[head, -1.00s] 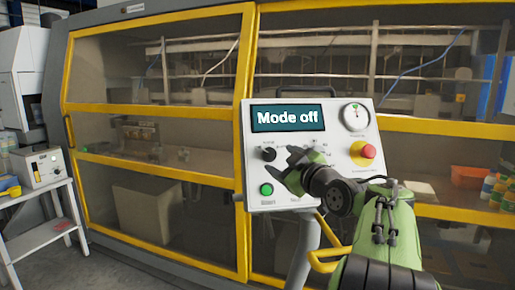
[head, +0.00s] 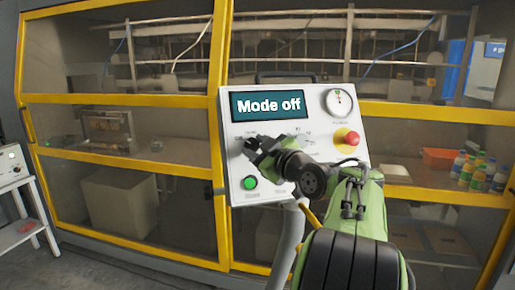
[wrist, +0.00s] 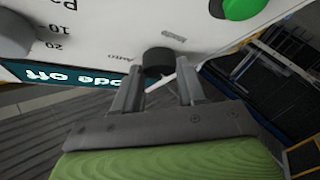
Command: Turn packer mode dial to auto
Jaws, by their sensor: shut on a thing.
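The control panel (head: 228,172) is a white box on a grey post, and its display (head: 269,104) reads "Mode off". The mode dial (wrist: 158,58) is a small black knob; an "Auto" label shows beside it in the wrist view. My gripper (wrist: 158,85) is shut on the dial, one finger on each side of it. In the head view my gripper (head: 252,148) is at the left of the panel, above the green button (head: 249,183), and largely hides the dial. The dial's pointer direction cannot be made out.
A red emergency knob on a yellow base (head: 346,140) and a round gauge (head: 340,101) are on the panel's right side. Another knob (wrist: 14,34) with a number scale shows in the wrist view. Yellow-framed machine doors stand behind; several bottles (head: 473,168) are at right.

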